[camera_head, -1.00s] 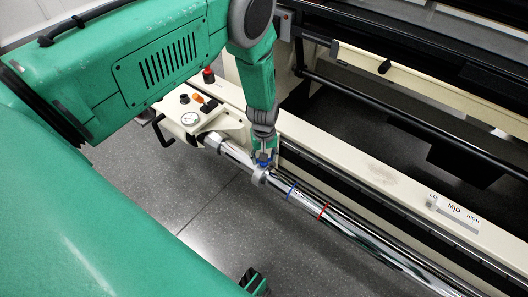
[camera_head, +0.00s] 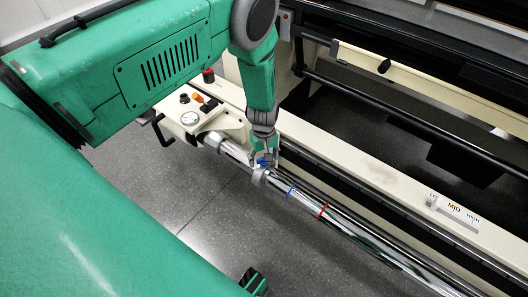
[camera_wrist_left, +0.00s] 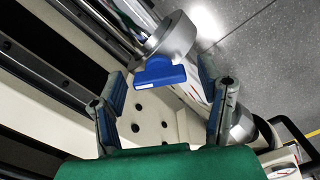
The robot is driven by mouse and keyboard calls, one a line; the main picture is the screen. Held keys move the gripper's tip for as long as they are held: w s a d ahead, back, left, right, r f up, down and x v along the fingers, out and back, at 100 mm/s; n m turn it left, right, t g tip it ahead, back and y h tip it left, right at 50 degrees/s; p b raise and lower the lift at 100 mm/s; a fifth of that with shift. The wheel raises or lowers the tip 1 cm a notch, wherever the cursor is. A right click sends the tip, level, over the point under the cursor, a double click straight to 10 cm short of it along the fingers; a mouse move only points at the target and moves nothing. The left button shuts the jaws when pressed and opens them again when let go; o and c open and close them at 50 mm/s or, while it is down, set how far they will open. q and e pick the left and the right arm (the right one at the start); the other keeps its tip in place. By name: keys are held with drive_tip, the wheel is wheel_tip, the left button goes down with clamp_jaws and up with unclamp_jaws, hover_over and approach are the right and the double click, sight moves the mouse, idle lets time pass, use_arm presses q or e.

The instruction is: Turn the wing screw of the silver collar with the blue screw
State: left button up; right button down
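The silver collar (camera_head: 260,177) sits around the shiny bar, and its blue wing screw (camera_head: 262,163) stands up from it. In the left wrist view the blue wing (camera_wrist_left: 160,73) lies flat across the picture in front of the collar (camera_wrist_left: 175,38). My left gripper (camera_head: 265,156) is at the screw. In the left wrist view its two fingers (camera_wrist_left: 163,75) are apart, one on each side of the wing, with a visible gap on both sides. A green and black tip at the bottom of the head view looks like my right gripper (camera_head: 253,281); its fingers are not clear.
The bar (camera_head: 365,240) runs to the lower right and carries a blue ring (camera_head: 291,190) and a red ring (camera_head: 323,211). A cream machine rail (camera_head: 340,160) runs close behind it. A gauge (camera_head: 190,118) and knobs are at the left end. Open floor lies in front.

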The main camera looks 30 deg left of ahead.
use_arm(q)
drive_tip(key=shift+w, duration=0.1)
drive_tip(key=shift+r, duration=0.6)
wheel_tip(320, 180, up, 11)
drive_tip(key=shift+f, duration=0.15)
